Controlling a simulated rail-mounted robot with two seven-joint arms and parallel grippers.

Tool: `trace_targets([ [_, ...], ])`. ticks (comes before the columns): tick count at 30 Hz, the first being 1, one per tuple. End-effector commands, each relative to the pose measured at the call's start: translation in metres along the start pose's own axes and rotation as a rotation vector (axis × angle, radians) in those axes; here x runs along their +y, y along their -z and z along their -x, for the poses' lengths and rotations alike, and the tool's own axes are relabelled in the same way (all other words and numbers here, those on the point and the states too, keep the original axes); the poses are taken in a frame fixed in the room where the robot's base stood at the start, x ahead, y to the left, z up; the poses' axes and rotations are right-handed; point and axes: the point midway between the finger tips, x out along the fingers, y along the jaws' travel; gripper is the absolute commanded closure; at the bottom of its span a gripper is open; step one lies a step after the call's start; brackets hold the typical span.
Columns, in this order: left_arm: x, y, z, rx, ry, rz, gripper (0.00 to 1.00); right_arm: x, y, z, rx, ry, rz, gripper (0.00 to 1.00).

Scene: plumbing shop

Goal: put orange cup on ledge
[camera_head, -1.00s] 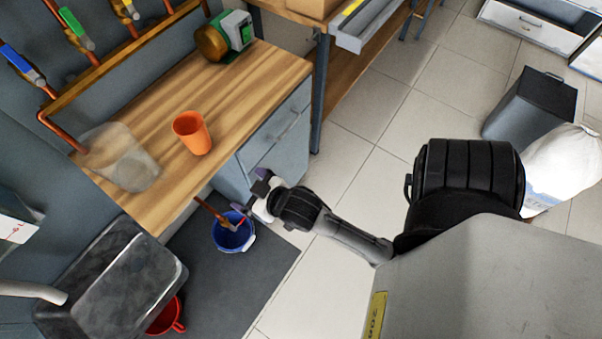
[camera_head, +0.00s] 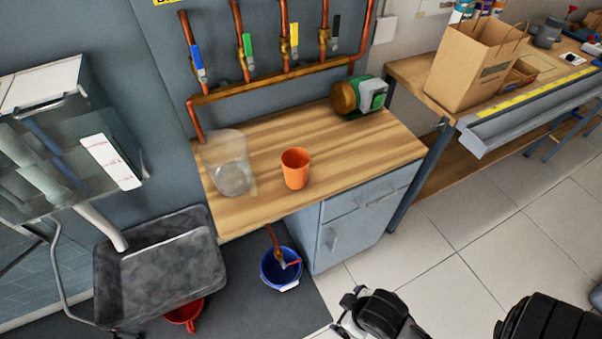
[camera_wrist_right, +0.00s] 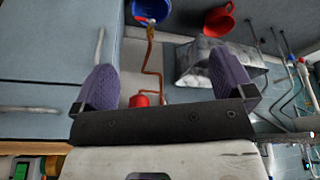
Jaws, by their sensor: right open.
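The orange cup (camera_head: 296,170) stands upright on the wooden counter (camera_head: 350,150), right of a clear container (camera_head: 228,165). Which surface is the ledge, I cannot tell for sure. My right gripper (camera_head: 345,318) is low in the head view, in front of the grey cabinet and well away from the cup. In the right wrist view its two purple finger pads (camera_wrist_right: 165,82) are wide apart with nothing held between them. The cup does not show in that view. My left gripper is not in view.
Copper pipes with coloured valves (camera_head: 275,82) run behind the counter. A green and brown device (camera_head: 358,97) sits at its back right. A grey sink (camera_head: 160,265) is at left. A blue bucket (camera_head: 281,270) and red bucket (camera_head: 185,314) stand below.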

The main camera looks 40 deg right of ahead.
Motion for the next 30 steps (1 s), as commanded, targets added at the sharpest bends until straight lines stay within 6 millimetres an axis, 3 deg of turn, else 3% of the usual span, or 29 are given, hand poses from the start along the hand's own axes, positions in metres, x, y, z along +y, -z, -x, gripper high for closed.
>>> trace_targets([
  [4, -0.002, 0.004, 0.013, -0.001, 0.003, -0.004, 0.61, 0.016, 0.014, 0.014, 0.022, -0.041, 0.04, 0.0],
  [8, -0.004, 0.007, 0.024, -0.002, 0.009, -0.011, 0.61, 0.056, 0.027, 0.027, 0.032, -0.138, 0.11, 0.0],
  [14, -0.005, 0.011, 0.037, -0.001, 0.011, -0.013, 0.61, 0.141, 0.054, 0.045, 0.055, -0.382, 0.215, 0.0],
  [19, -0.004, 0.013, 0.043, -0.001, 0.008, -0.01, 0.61, 0.206, 0.108, 0.07, 0.207, -0.634, 0.525, 0.0],
  [25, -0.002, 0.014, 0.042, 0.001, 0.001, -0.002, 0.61, 0.229, 0.157, 0.091, 0.293, -0.894, 1.067, 0.0],
  [30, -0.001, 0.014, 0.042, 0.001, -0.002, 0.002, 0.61, 0.219, 0.186, 0.105, 0.299, -1.146, 1.566, 0.0],
])
